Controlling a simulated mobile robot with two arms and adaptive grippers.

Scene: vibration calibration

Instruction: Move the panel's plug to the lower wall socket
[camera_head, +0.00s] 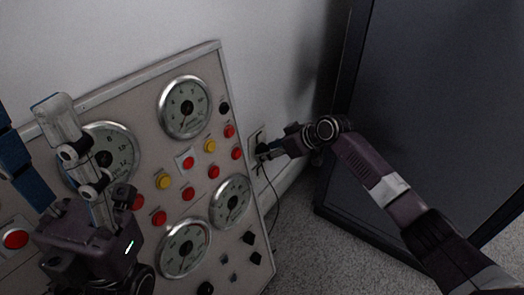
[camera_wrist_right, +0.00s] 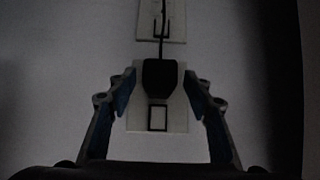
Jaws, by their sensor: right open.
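The black plug (camera_wrist_right: 162,78) sits at a white wall socket plate (camera_wrist_right: 175,118) in the right wrist view, overlapping the plate's edge. Its cord (camera_wrist_right: 163,40) runs up that picture across a second white plate (camera_wrist_right: 174,28). My right gripper (camera_wrist_right: 160,88) is open, with its blue-padded fingers on either side of the plug and gaps to both. In the head view my right gripper (camera_head: 270,152) is at the wall socket (camera_head: 257,138), hiding most of the plug. My left gripper (camera_head: 34,118) stands open and empty in front of the panel, fingers upward.
The panel (camera_head: 130,95) with gauges, buttons and switches leans at the left. A thin cord (camera_head: 275,190) hangs beside its right edge. A large dark cabinet (camera_head: 420,110) stands at the right. Grey carpeted floor (camera_head: 310,255) is clear between them.

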